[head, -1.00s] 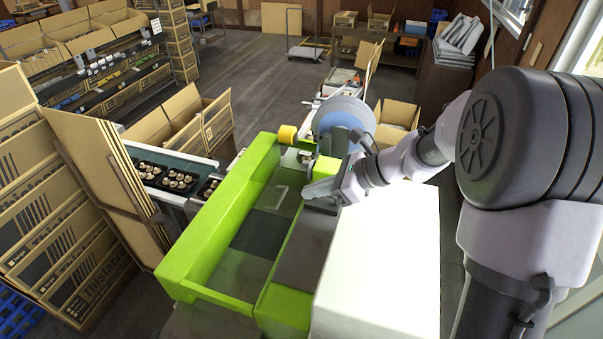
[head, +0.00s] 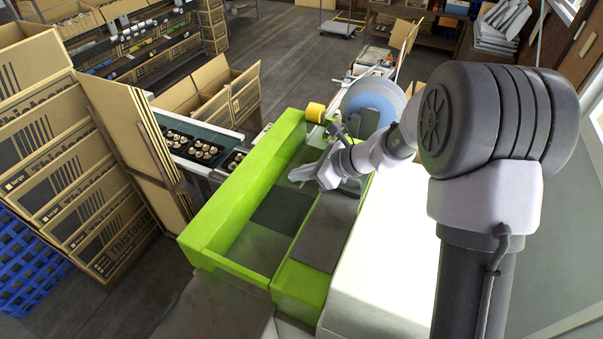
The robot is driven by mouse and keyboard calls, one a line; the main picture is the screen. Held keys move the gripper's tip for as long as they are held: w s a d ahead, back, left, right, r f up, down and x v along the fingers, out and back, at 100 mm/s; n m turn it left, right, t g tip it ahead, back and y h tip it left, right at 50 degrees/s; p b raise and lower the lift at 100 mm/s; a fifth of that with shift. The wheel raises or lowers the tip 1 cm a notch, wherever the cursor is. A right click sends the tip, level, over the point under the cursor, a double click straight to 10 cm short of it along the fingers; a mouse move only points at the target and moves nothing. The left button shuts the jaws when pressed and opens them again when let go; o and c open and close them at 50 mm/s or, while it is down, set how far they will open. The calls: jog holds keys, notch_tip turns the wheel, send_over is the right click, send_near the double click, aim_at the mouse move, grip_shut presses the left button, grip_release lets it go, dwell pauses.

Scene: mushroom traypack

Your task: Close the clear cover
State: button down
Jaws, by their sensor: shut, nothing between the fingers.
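The green packing machine (head: 216,220) stands in the middle of the head view, with a long sunken bed between its green side wall and a dark grey strip. I cannot clearly make out the clear cover. The bed looks glassy, with a darker rectangle (head: 282,212) in it, but I cannot tell whether a transparent panel lies over it. My gripper (head: 297,177) is shut and empty. It points left over the far part of the bed, and I cannot tell whether it touches anything.
A yellow roll (head: 316,112) and a large pale blue disc (head: 373,101) are at the machine's far end. A white box-like surface (head: 385,265) lies right of it. Mushroom trays (head: 194,148) sit on a conveyor at left. Stacked cartons (head: 72,190) stand at the left.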

jog(key=shift+w+a, duration=0.1)
jog(key=w+a+f+g+h+p, duration=0.1)
jog(key=w+a+f+p, duration=0.15)
jog(key=a, duration=0.45)
jog(key=w+a+f+h+p, duration=0.2)
jog(key=w+a+p, duration=0.1)
jog(key=a, duration=0.3)
jog(key=b+x, duration=0.3)
jog(key=x, duration=0.2)
jog(key=b+x, duration=0.3)
jog(key=x, duration=0.3)
jog(key=d+b+x, duration=0.1)
jog(key=b+x, duration=0.2)
jog(key=x, duration=0.3)
jog(key=shift+s+a+f, duration=0.1)
jog(key=shift+s+f, duration=0.25)
jog(key=shift+f, duration=0.15)
jog(key=shift+w+a+f+b, duration=0.1)
jog(key=shift+a+f+b, duration=0.1)
jog(key=shift+f+b, duration=0.7)
jog(key=shift+f, duration=0.15)
